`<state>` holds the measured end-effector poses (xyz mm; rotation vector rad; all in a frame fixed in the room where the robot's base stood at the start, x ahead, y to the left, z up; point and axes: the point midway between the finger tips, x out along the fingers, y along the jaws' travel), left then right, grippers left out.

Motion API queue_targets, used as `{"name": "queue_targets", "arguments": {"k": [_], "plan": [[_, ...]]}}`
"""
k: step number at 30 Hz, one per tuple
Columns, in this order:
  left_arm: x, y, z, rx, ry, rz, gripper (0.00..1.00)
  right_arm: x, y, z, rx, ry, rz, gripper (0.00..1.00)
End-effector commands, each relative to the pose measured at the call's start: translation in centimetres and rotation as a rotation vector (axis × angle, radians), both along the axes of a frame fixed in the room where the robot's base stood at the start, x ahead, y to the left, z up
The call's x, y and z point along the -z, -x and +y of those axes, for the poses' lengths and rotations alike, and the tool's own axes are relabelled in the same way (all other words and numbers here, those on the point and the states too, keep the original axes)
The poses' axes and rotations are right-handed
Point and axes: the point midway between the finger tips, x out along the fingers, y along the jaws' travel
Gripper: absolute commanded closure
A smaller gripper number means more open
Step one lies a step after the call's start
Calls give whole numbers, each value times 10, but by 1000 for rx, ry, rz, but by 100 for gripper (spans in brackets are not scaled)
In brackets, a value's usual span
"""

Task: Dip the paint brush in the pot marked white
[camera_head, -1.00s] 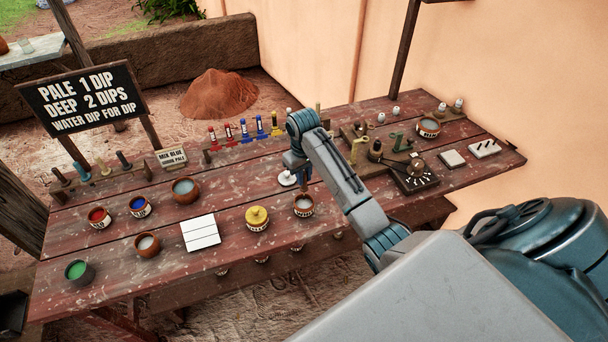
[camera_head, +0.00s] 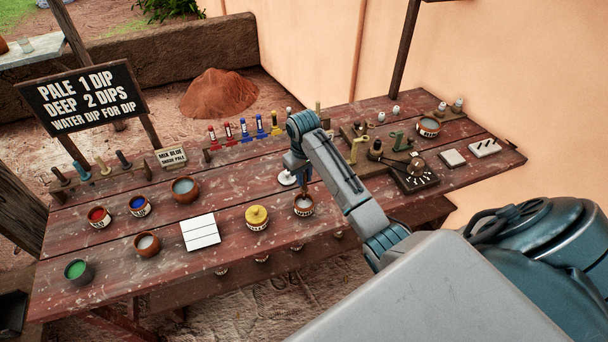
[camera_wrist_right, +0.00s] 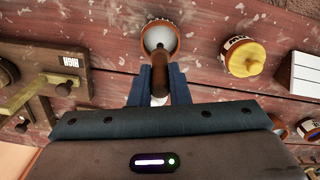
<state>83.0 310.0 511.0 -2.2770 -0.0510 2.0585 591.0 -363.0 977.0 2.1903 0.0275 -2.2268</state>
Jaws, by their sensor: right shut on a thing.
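My right gripper (camera_head: 300,172) is above the front middle of the table, pointing down. In the right wrist view its two blue fingers (camera_wrist_right: 159,88) are shut on the brown paint brush (camera_wrist_right: 159,72). The brush points down into the mouth of a small brown pot with pale contents (camera_head: 303,209), which also shows in the wrist view (camera_wrist_right: 160,27). The pot has a light label, too small to read surely. My left gripper is not in view.
A yellow-lidded pot (camera_head: 257,218) and a white tile panel (camera_head: 200,234) stand to the left of the pot. Red (camera_head: 99,217), blue (camera_head: 139,206) and green (camera_head: 79,271) pots are further left. A dark tray (camera_head: 415,179) stands to the right, behind my arm.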

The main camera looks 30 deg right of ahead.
Motion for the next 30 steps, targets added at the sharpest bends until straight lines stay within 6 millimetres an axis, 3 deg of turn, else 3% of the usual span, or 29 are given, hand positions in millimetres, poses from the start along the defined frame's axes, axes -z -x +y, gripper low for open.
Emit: {"name": "queue_targets", "arguments": {"k": [30], "plan": [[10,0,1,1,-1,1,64,40,0,0,0,0,1,100]]}}
